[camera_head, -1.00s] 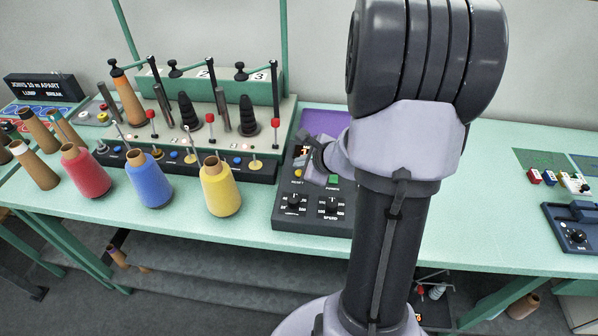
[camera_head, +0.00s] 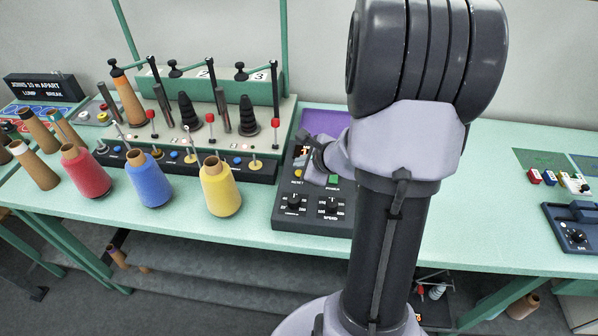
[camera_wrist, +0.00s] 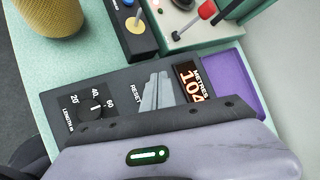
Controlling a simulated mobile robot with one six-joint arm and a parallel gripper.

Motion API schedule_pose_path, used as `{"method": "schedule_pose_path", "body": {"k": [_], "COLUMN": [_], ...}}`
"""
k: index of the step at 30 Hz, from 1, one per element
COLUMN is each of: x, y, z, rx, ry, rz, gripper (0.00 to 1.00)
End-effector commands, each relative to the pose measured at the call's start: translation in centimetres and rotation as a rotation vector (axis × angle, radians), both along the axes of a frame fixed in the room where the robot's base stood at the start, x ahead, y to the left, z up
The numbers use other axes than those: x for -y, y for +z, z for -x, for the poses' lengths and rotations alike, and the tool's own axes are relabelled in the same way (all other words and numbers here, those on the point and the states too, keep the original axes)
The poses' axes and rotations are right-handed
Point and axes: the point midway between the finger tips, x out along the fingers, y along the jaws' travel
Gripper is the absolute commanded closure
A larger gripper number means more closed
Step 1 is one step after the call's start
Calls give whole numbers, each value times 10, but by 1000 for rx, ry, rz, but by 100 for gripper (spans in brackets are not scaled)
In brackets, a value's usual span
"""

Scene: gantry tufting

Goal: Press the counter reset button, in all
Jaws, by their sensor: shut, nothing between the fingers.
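The counter's control box (camera_head: 281,208) is dark and stands on the green table, partly behind my arm in the head view. Its yellow reset button (camera_head: 298,174) shows in the head view, just above the RESET label. In the wrist view, the METRES display (camera_wrist: 193,82) reads 104, with its end partly covered. My gripper (camera_wrist: 158,80) is shut and empty, its grey fingers over the panel between the RESET label (camera_wrist: 136,95) and the display. The button is hidden in the wrist view, and I cannot tell whether the fingers touch the panel.
A green button (camera_head: 334,180) and two dark knobs (camera_head: 294,203) share the panel. A yellow cone (camera_head: 220,188) stands left of the box. A purple surface (camera_wrist: 232,82) lies beyond the display. The spindle rack (camera_head: 225,88) with red-topped levers is at the back left.

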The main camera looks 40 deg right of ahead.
Motion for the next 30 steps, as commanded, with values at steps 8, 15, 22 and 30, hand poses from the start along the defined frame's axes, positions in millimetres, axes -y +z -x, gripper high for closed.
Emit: {"method": "schedule_pose_path", "body": {"k": [8,15,22,30], "x": [0,0,0,0], "y": [-9,-8,-9,-12], "z": [0,0,0,0], "rx": [1,0,0,0], "ry": [-1,0,0,0], "rz": [1,0,0,0], "gripper": [100,100,100,100]}}
